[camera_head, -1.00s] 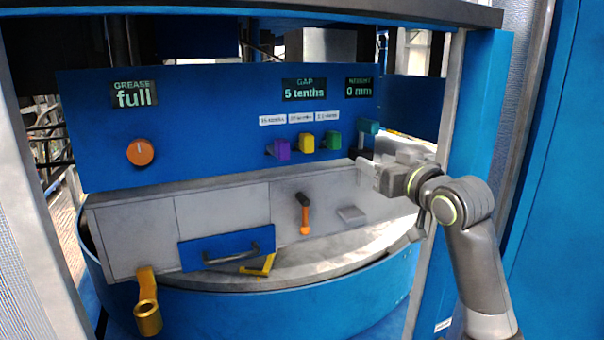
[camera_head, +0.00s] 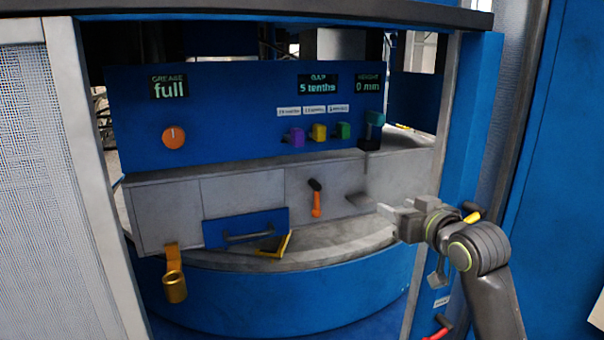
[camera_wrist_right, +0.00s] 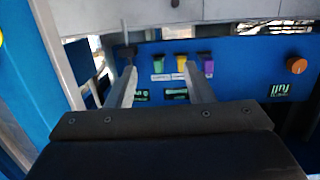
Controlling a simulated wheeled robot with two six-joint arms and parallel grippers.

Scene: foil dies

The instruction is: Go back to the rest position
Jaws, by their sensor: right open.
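My right gripper (camera_head: 389,212) is open and empty in the head view, in front of the machine's right side, left of the blue post. It is clear of the teal-topped lever (camera_head: 373,128) on the panel's right end. In the right wrist view the picture is upside down; the two fingers of the right gripper (camera_wrist_right: 163,88) stand apart with nothing between them. Beyond them show the green block (camera_wrist_right: 157,61), yellow block (camera_wrist_right: 182,61) and purple block (camera_wrist_right: 207,67). My left gripper is in neither view.
The blue panel (camera_head: 235,110) reads grease full, gap 5 tenths, 0 mm, and carries an orange knob (camera_head: 173,137). Below are an orange-handled lever (camera_head: 316,200), a blue drawer front (camera_head: 220,236), a yellow bracket (camera_head: 287,243) and a brass cup (camera_head: 174,287). The blue post (camera_head: 470,130) stands close to my right arm.

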